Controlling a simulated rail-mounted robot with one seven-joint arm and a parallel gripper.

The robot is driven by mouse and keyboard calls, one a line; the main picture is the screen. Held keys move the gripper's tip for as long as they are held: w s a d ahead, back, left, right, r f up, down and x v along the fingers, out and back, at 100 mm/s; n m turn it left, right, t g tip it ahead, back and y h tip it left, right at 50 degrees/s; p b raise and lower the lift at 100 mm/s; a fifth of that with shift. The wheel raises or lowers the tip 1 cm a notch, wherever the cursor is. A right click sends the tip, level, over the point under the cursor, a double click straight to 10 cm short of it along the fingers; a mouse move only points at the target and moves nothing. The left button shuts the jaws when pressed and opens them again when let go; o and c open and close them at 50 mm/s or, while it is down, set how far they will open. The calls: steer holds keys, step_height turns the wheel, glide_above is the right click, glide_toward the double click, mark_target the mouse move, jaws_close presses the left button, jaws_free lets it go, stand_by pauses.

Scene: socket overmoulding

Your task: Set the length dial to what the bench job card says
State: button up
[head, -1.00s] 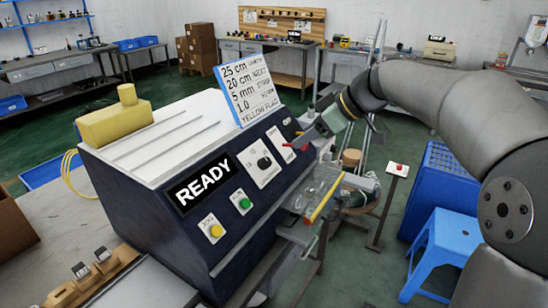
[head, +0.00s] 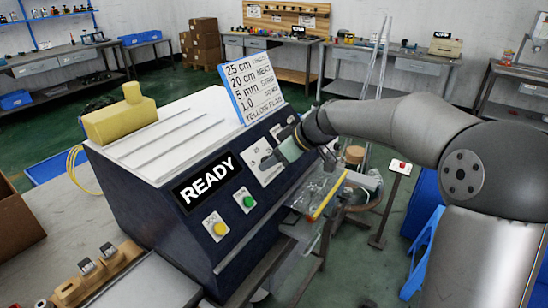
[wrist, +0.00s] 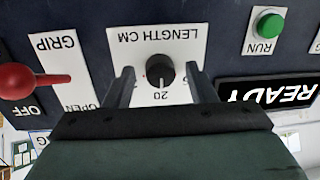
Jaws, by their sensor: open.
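The job card (head: 252,88) stands on top of the machine in the head view; its top lines read 25 cm LENGTH and 20 cm NEXT. The black length dial (wrist: 159,70) sits on a white LENGTH CM plate (wrist: 185,40), which appears upside down in the wrist view. The number 20 shows beside the dial; I cannot tell surely where its pointer stands. My gripper (wrist: 159,76) is open, one finger on each side of the dial, with no clear contact. In the head view my gripper (head: 268,161) covers the dial.
A red-knobbed GRIP lever (wrist: 25,80) is on one side of the dial. The green RUN button (wrist: 266,24) and the READY display (wrist: 270,92) are on the other. A yellow button (head: 216,227) is lower on the panel. A clear tray (head: 318,192) juts out nearby.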

steer(key=c, duration=1)
steer(key=shift+m, duration=0.3)
steer(key=shift+f+m+b, duration=0.15)
steer(key=shift+m+b, duration=0.6)
steer(key=shift+m, duration=0.25)
steer(key=m+b, duration=0.1)
steer(key=m, duration=0.1)
steer(key=shift+m, duration=0.3)
steer(key=m, duration=0.6)
steer(key=shift+d+m+t+y+b, duration=0.1)
steer(key=shift+m+t+y+b, duration=0.2)
steer(key=shift+y+b, duration=0.1)
